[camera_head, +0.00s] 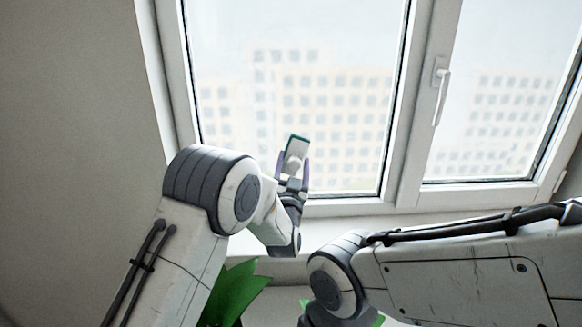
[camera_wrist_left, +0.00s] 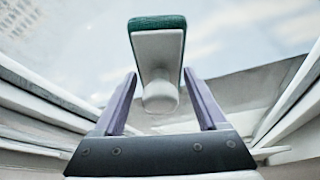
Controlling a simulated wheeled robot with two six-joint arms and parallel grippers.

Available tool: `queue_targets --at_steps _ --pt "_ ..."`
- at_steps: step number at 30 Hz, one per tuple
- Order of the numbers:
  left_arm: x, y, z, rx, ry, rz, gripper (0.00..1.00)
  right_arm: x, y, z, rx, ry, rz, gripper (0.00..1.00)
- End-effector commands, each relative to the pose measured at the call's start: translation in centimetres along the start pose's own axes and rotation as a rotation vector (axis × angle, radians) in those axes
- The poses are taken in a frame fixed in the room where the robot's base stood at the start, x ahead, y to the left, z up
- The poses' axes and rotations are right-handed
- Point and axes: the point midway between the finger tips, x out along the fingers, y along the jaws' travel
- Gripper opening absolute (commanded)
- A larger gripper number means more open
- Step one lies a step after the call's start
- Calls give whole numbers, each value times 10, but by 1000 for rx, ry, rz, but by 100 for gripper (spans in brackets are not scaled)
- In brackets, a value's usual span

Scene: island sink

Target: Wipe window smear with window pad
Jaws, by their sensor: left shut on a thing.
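The window pad (camera_head: 297,147) is a small white block with a green face and a rounded white handle. My left gripper (camera_head: 292,178) is shut on its handle and holds it up in front of the lower part of the left window pane (camera_head: 340,100). The pad also shows in the left wrist view (camera_wrist_left: 158,50), its handle between the two purple fingers of the gripper (camera_wrist_left: 160,100). I cannot tell whether the green face touches the glass. No distinct smear stands out on the hazy pane. My right arm enters from the right; its gripper is out of view.
A white window frame surrounds the panes, with a handle (camera_head: 441,92) on the right sash. A white sill (camera_head: 400,224) runs below. A green leafy plant (camera_head: 238,290) is partly hidden behind my arm. A bare grey wall (camera_head: 70,110) is at left.

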Motion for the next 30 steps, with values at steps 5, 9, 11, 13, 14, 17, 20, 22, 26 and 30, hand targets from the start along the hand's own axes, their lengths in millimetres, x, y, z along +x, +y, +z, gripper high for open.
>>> queue_targets --at_steps 5,9,11,13,14,17,20,22,26,30 --pt "0 -8 4 0 -2 -4 0 4 0 0 0 0 0 75" --pt "-1 -21 9 0 -3 -5 0 10 1 0 0 0 0 75" --pt "-1 -26 11 0 -3 -7 0 12 1 1 0 0 0 75" --pt "-2 -33 13 1 -4 -7 0 15 1 1 0 0 0 75" --pt "-2 -35 14 1 -4 -8 0 16 1 1 0 0 0 75" --pt "-2 -41 15 0 -5 -9 0 18 1 1 0 0 0 75" --pt "-2 -43 15 0 -6 -10 0 17 1 1 0 0 0 75" --pt "-1 -44 15 0 -7 -11 0 17 1 1 0 0 0 75" --pt "-2 -44 15 0 -7 -11 0 17 1 1 0 0 0 75" --pt "-12 -41 12 -1 -6 -8 0 21 2 1 0 0 0 75"
